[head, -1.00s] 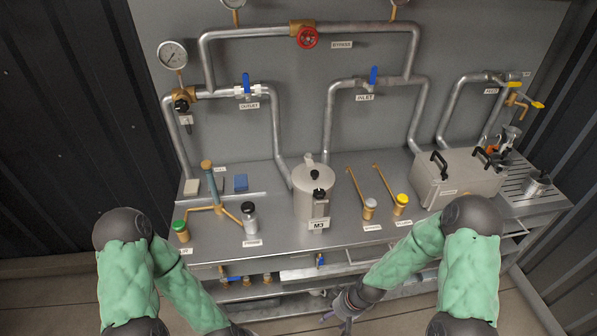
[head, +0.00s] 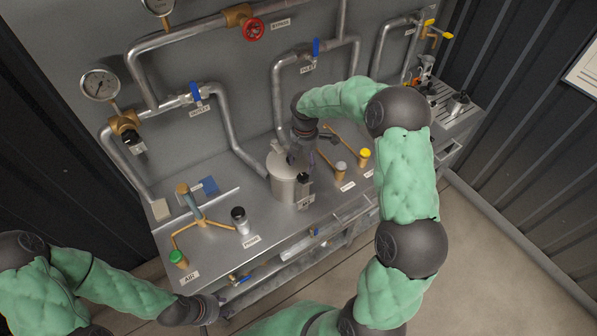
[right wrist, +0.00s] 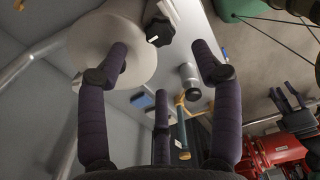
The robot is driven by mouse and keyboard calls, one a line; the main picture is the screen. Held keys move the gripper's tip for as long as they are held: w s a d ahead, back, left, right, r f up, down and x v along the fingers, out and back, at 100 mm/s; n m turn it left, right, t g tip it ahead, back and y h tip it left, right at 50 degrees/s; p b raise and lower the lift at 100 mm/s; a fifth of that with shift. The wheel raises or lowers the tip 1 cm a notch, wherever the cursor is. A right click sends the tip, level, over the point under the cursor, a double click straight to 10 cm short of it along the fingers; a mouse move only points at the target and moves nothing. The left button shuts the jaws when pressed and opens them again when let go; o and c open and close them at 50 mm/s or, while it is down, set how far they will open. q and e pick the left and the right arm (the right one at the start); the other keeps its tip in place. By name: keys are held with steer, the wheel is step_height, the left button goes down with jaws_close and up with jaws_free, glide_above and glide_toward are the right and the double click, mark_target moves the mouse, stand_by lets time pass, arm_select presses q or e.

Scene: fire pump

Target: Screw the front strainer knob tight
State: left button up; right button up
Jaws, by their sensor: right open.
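The strainer is a silver pot (head: 282,185) standing on the bench, with a black knob (head: 303,179) on its front. In the right wrist view the pot's round pale body (right wrist: 92,42) is at upper left, and the black lobed knob (right wrist: 160,30) with a white mark is at top centre. My right gripper (head: 311,158) is over the pot's right side and hides part of its top. Its purple fingers (right wrist: 159,50) are spread and empty, with the knob apart from them. My left gripper (head: 206,312) is low before the bench's front edge, its fingers too unclear to read.
Yellow-capped (head: 364,156) and white-capped (head: 340,170) fittings stand on the right. Pipes with blue-handled valves (head: 196,92) run behind.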

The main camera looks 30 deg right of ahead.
mark_target(303, 176)
step_height(303, 176, down, 9)
steer(key=shift+w+a+r, duration=0.1)
steer(key=shift+r, duration=0.05)
stand_by(0.4)
steer(key=c, duration=1.1)
